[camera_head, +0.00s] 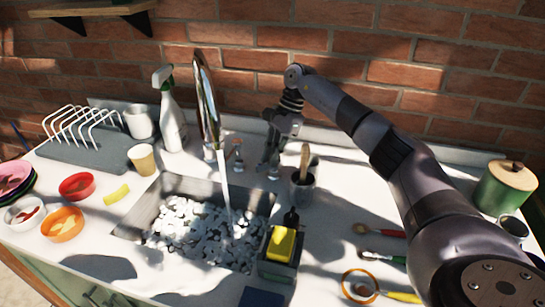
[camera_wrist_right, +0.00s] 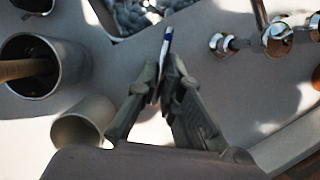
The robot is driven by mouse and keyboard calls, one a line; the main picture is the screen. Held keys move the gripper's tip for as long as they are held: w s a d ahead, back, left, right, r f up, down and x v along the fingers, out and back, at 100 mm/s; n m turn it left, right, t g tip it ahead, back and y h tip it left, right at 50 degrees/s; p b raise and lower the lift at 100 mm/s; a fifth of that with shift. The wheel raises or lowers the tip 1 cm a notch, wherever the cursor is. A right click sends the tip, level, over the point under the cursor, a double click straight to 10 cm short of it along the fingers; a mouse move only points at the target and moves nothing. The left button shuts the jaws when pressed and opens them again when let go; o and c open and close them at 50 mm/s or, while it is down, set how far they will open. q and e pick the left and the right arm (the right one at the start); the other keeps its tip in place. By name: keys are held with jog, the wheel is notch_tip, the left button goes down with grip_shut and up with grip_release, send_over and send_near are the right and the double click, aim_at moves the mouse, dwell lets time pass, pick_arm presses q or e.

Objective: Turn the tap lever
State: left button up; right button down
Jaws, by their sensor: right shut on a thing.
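The tap has a tall curved chrome spout (camera_head: 207,100) behind the sink, with water running from it. A small chrome tap handle (camera_head: 237,155) stands to the right of the spout; a round chrome knob (camera_wrist_right: 222,44) shows beside the tap in the right wrist view. My right gripper (camera_head: 272,168) is low over the counter, to the right of that handle and apart from it. I cannot tell whether this is part of the tap. My left gripper is not in view.
A cup (camera_head: 303,190) with a wooden-handled tool stands close in front of my right gripper. A yellow sponge (camera_head: 281,243) sits in a dark holder. A spray bottle (camera_head: 170,115) stands left of the spout. The sink (camera_head: 165,190) holds pebble-like white pieces.

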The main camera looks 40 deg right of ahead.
jog(key=shift+s+f, duration=0.15)
jog(key=shift+f, duration=0.2)
jog(key=c, duration=1.8)
grip_release()
jog(key=shift+s+a, duration=0.1)
jog(key=shift+o, duration=0.4)
jog(key=shift+w, duration=0.2)
jog(key=shift+r, duration=0.1)
jog(key=v, duration=1.2)
jog(key=shift+w, duration=0.1)
